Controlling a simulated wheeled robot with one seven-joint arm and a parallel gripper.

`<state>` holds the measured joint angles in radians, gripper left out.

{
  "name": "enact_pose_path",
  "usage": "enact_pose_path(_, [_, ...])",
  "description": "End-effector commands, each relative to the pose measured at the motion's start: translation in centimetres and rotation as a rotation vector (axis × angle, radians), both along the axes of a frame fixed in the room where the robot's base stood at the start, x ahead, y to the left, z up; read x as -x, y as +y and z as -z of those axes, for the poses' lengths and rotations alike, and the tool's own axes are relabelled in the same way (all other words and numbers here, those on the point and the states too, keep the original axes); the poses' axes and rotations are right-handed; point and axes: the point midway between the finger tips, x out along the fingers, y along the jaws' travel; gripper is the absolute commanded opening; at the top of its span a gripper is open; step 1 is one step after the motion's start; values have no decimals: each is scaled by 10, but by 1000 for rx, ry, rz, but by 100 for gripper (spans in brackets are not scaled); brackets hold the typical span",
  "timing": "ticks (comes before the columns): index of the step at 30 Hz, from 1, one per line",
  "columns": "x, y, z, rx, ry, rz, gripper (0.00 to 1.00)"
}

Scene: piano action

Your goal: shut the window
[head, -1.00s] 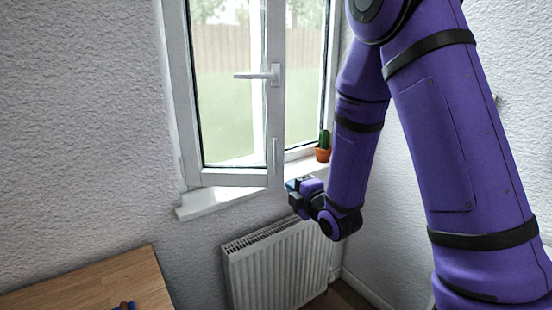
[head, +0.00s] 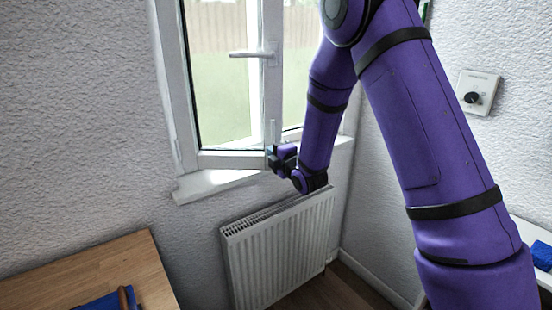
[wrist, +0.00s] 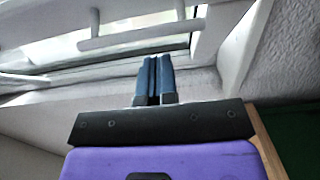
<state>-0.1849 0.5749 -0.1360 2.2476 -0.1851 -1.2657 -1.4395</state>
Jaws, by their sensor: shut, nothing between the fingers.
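The window sash (head: 228,160) is white-framed, with a horizontal lever handle (head: 252,54) on its right upright. It appears to stand ajar, its lower edge over the white sill (head: 215,186). My gripper (head: 271,156) is at the sash's lower right corner, in front of the frame. In the wrist view its blue fingers (wrist: 154,78) are together with nothing between them, pointing toward the white window frame, with the handle (wrist: 142,35) beyond. Whether the fingers touch the sash I cannot tell. My forearm hides part of the fixed right pane.
A white radiator (head: 280,250) stands below the sill. A wooden table (head: 105,270) with a blue item (head: 103,301) is at the lower left. A wall control with a black knob (head: 478,92) is on the right wall. The floor right of the radiator is clear.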

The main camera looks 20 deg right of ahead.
Motion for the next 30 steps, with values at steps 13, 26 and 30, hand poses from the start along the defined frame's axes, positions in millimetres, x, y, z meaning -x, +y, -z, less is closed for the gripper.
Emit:
enact_pose_path(13, [-15, -8, 0, 0, 0, -2, 0])
enact_pose_path(26, [-28, -17, 0, 2, -1, -41, 0])
enact_pose_path(30, [-47, -28, 0, 2, -2, -100, 0])
